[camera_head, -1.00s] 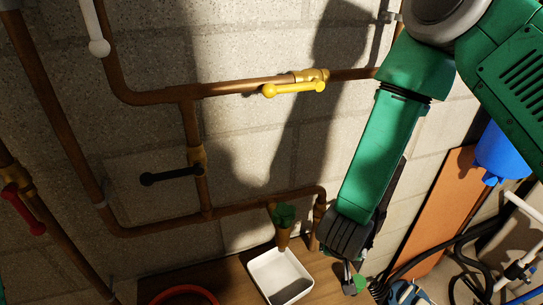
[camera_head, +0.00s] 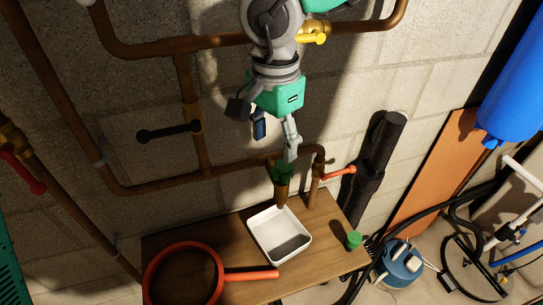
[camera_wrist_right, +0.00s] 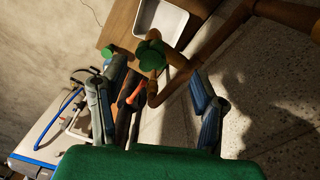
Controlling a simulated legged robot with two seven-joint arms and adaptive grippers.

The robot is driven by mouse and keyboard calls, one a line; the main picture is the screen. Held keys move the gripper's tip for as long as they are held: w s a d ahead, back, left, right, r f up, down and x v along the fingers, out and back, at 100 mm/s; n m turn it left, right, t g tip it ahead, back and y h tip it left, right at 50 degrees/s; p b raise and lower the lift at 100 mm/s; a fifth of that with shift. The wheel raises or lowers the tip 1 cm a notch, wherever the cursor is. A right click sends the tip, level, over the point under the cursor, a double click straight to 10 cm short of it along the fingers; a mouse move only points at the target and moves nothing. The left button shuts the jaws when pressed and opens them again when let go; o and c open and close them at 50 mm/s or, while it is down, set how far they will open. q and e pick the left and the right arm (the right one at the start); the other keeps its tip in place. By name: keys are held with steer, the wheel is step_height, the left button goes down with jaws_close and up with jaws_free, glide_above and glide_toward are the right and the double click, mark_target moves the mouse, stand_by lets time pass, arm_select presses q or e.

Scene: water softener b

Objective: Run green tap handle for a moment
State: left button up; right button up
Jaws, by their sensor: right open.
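The green tap handle (camera_head: 281,171) sits on a brass tap low on the copper pipework, above the white tray (camera_head: 278,237). It also shows clearly in the right wrist view (camera_wrist_right: 150,54). My right gripper (camera_head: 275,138) is open and empty, just above the handle in the head view. One finger partly overlaps the handle there; I cannot tell whether they touch. In the right wrist view the handle appears beyond and between the two spread fingers (camera_wrist_right: 155,105). My left gripper is not in view.
A red valve handle (camera_head: 339,171) is close on the right. Black (camera_head: 170,131) and yellow (camera_head: 312,38) handles are on nearby pipes. An orange-red pan-like ring (camera_head: 250,274) and a green knob (camera_head: 354,240) are on the wooden table (camera_head: 335,260). A dark vertical tube (camera_head: 375,160) stands behind.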

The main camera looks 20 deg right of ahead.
mark_target(283, 167)
steer(key=d+f, duration=0.2)
steer(key=f, duration=0.1)
steer(key=d+f+b, duration=0.1)
steer(key=shift+s+f, duration=0.1)
steer(key=shift+f, duration=0.2)
steer(key=f+b, duration=0.2)
steer(key=shift+d+b, duration=0.3)
steer(key=shift+b, duration=0.1)
steer(key=shift+a+f+b, duration=0.35)
steer(key=shift+a+b, duration=0.25)
steer(key=shift+a, duration=0.05)
steer(key=shift+a+f+b, duration=0.35)
steer(key=shift+a+b, duration=0.25)
steer(key=shift+a+r+p, duration=0.35)
steer(key=shift+a+r, duration=0.05)
steer(key=shift+r, duration=0.05)
steer(key=c, duration=0.7)
steer(key=shift+d, duration=0.6)
steer(key=shift+d+f, duration=0.15)
steer(key=shift+d, duration=0.35)
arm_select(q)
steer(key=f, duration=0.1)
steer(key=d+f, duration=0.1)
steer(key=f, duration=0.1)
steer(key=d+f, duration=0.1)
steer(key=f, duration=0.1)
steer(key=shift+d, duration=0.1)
arm_select(e)
steer(key=shift+a, duration=0.25)
